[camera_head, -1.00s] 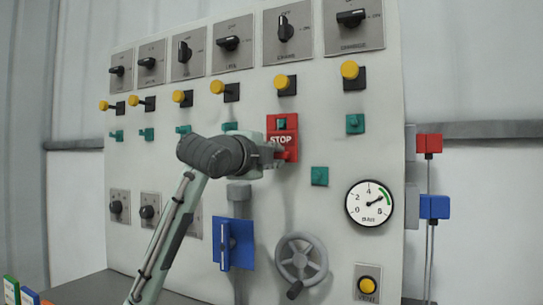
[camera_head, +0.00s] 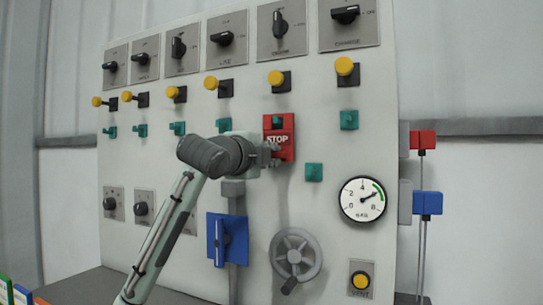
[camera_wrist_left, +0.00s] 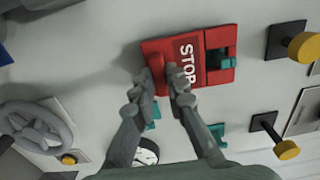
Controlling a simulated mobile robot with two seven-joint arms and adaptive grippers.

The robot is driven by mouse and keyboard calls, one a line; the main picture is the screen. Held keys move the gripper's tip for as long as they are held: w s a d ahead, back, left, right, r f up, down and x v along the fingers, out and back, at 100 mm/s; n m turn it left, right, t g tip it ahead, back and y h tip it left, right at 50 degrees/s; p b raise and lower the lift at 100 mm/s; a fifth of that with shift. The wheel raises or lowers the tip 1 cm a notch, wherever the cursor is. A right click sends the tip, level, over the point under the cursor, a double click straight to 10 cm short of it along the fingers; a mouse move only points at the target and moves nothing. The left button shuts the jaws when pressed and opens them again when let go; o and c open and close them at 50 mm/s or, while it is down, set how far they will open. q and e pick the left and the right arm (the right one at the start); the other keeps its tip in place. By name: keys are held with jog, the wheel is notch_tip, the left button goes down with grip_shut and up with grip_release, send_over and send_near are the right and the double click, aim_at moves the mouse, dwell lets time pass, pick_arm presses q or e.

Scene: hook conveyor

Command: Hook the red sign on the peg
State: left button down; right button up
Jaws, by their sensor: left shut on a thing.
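The red sign (camera_head: 284,150) with the word STOP stands upright close against the grey panel. A teal peg (camera_head: 277,123) shows inside the opening in the sign's upper part. My left gripper (camera_head: 272,152) is at the sign's lower end. In the left wrist view, the two fingers of the left gripper (camera_wrist_left: 165,92) are shut on the red grip at the end of the sign (camera_wrist_left: 184,63) away from the opening. The teal peg (camera_wrist_left: 220,58) also shows in the opening there. How deep it reaches through is hard to tell. My right gripper is out of view.
Red and blue blocks stick out at the panel's right edge.

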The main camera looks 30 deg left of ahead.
pick_arm(q)
jog(key=c, duration=1.5)
grip_release()
jog(key=shift+o, duration=0.2)
jog(key=s, duration=1.2)
jog(key=shift+d, duration=0.35)
